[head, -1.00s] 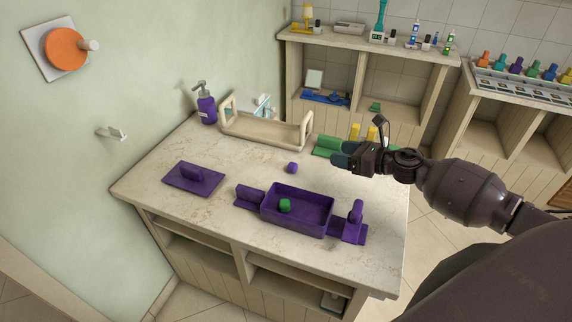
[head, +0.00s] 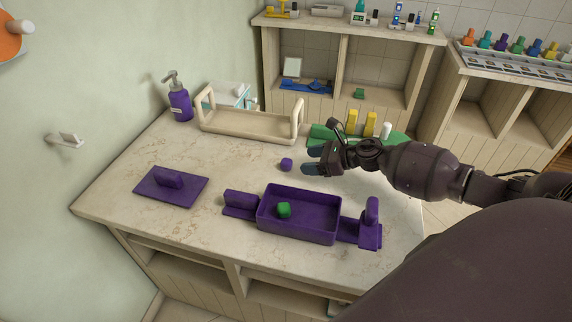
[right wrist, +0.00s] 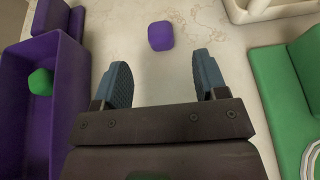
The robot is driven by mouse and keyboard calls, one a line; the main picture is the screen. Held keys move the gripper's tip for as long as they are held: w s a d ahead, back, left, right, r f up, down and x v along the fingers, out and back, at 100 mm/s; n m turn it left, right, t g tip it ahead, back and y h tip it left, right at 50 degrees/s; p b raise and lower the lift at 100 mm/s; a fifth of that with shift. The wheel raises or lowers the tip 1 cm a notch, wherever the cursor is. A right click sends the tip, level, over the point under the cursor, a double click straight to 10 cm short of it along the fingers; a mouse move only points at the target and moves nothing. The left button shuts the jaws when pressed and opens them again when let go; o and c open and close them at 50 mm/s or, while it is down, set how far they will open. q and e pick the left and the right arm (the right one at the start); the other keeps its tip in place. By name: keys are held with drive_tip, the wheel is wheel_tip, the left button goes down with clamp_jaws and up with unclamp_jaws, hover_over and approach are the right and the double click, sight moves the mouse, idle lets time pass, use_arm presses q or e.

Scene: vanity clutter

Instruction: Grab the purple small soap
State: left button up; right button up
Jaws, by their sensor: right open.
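The small purple soap (head: 286,164) lies on the pale countertop, behind the purple tray and just left of my right gripper. My right gripper (head: 312,162) is open and empty, its fingers pointing left at the soap. In the right wrist view the soap (right wrist: 161,36) is beyond the fingertips, roughly centred between the two blue-grey fingers (right wrist: 163,75), not touching them. My left gripper is not in view.
A purple tray (head: 298,234) holding a green piece (head: 284,210) is in front of the soap. A purple flat piece with a handle (head: 171,187) lies left. A cream rack (head: 250,127) and purple pump bottle (head: 180,100) stand behind. A green holder (head: 322,135) is behind my gripper.

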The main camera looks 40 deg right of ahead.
sight(292, 162)
drive_tip(key=shift+w+a+f, duration=0.2)
drive_tip(key=shift+w+a, duration=0.15)
drive_tip(key=shift+w, duration=0.05)
drive_tip(key=shift+x, duration=2.15)
